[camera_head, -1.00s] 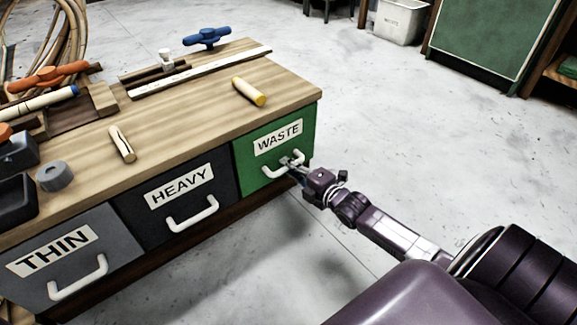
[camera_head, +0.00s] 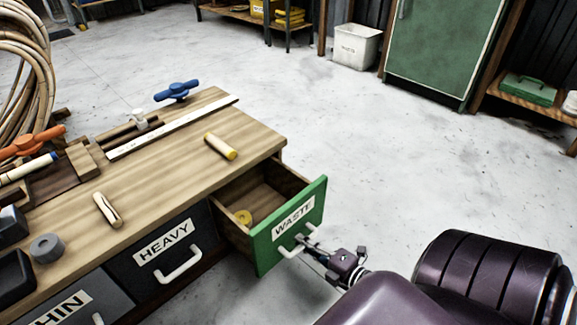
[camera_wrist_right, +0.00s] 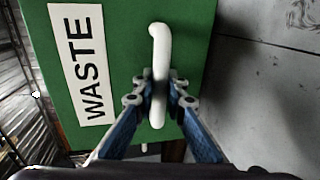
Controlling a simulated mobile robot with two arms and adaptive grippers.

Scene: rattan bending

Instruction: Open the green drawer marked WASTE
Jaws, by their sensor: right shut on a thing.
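The green WASTE drawer (camera_head: 300,222) stands pulled out of the right end of the workbench. My right gripper (camera_head: 309,243) is shut on this handle. In the right wrist view the two blue fingers (camera_wrist_right: 160,95) close on either side of the white handle (camera_wrist_right: 159,45), beside the WASTE label (camera_wrist_right: 83,65). My left gripper is not in view.
The HEAVY drawer (camera_head: 150,270) and the THIN drawer (camera_head: 75,305) are shut to the left. Open floor lies right of the drawer.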

